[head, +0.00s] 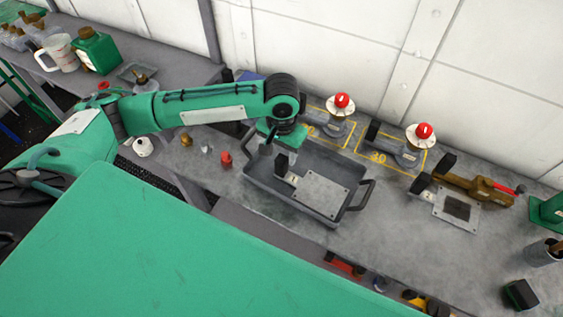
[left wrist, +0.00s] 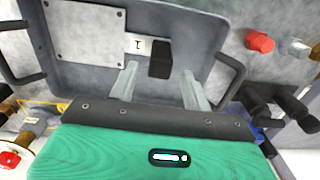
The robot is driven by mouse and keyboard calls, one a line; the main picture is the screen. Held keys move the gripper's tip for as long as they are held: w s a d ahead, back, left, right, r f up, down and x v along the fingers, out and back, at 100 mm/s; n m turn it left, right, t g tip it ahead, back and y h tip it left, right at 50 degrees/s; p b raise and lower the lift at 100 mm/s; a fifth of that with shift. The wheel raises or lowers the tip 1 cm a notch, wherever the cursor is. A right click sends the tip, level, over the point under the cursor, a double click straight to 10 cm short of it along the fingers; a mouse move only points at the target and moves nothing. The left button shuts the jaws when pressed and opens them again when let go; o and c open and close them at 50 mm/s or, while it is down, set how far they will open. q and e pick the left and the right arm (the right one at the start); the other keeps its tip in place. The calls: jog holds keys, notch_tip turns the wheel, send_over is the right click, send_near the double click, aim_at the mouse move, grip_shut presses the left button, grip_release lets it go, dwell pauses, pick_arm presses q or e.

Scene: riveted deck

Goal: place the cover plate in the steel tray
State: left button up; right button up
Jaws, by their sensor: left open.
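The steel tray (head: 257,187) is a grey, shallow, open box with dark end handles, standing on the bench in the middle of the head view. The cover plate (head: 320,194), pale with corner holes, lies inside the tray. A small numbered tag and a black grip block (head: 281,166) sit at its left end. My left gripper (head: 277,150) is over the tray's left part, just above the block. In the left wrist view its fingers are spread, one on each side of the black block (left wrist: 160,60), with gaps; the plate (left wrist: 85,30) shows beyond. My right gripper is out of view.
Two red-topped fixtures (head: 341,102) (head: 424,132) stand in yellow-marked spots behind the tray. A brown tool (head: 477,187) and another plate (head: 457,209) lie to the right. A red cap (head: 226,158) stands left of the tray.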

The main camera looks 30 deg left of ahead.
pick_arm(q)
notch_tip(320, 180, up, 6)
jog(key=shift+f, duration=0.15)
dwell(0.5)
